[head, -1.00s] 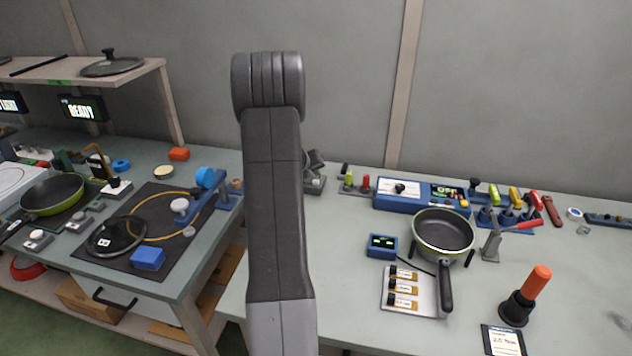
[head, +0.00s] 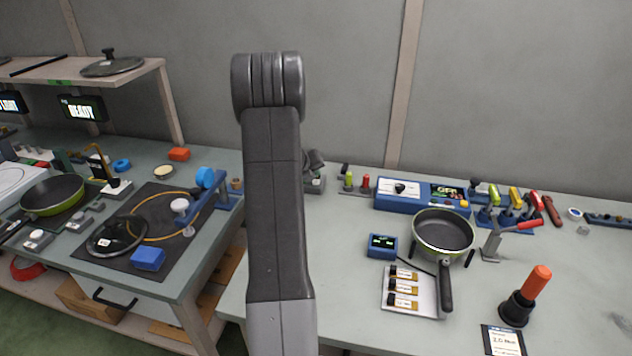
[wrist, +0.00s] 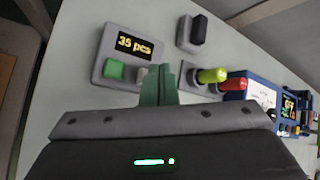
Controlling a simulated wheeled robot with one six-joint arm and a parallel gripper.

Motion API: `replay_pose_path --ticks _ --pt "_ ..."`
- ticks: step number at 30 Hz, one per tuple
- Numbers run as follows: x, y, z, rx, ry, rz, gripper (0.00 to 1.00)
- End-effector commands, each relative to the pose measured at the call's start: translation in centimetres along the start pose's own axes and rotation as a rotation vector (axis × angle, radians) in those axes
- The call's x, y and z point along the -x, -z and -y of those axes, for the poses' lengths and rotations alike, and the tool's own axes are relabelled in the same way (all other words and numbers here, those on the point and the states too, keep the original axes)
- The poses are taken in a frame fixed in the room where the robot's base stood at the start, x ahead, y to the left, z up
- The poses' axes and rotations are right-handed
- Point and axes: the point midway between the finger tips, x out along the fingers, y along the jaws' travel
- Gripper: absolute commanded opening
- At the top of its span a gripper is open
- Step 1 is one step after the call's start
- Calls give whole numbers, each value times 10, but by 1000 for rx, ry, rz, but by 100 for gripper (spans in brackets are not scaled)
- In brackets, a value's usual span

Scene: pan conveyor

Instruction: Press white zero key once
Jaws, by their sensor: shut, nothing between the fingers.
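A grey counter box (wrist: 112,45) with a display reading "35 pcs" shows in the wrist view. A green key (wrist: 115,70) sits below its display. To the right of that is a pale whitish key (wrist: 142,75), partly hidden by my gripper's fingers. My gripper (wrist: 165,72) is shut and empty, its greenish fingertips over the right edge of the box, right beside the pale key. I cannot tell whether they touch it. In the head view my arm hides the gripper and most of the box; a grey edge of the box (head: 316,185) shows.
Near the fingers stand a black-topped switch (wrist: 197,30), a yellow-green knob (wrist: 212,75) and a red knob (wrist: 234,84). A blue control panel (head: 410,205) and a green-rimmed pan (head: 443,232) are farther right. The table between is mostly clear.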

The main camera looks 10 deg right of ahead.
Motion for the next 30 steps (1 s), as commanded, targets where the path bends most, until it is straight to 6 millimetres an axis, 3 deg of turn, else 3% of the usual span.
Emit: replay_pose_path --ticks 30 --pt "-7 5 -5 0 0 0 0"
